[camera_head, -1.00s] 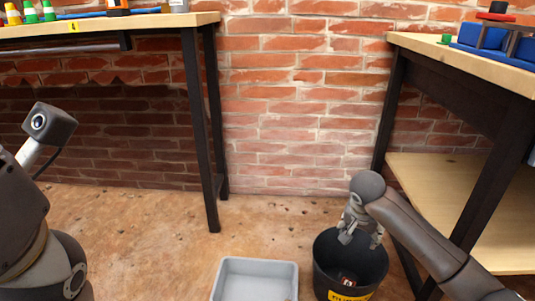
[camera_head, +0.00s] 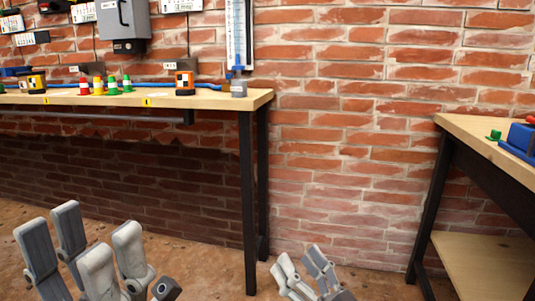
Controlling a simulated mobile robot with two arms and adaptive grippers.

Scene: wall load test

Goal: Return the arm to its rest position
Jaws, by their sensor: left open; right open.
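My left gripper (camera_head: 86,248) shows at the bottom left, its several grey fingers pointing up and spread apart. It is open and empty. My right gripper (camera_head: 303,268) shows at the bottom centre, smaller, its fingers also pointing up and apart. It is open and empty. Both are in front of the brick wall and floor, below the tabletop in the picture. Most of both arms is cut off by the lower edge.
A long workbench (camera_head: 215,97) on the left carries several coloured cones, orange-and-black devices (camera_head: 185,83) and a small grey block (camera_head: 238,88). A grey box (camera_head: 124,20) hangs on the wall. A second table (camera_head: 472,131) with a lower shelf (camera_head: 482,262) stands right.

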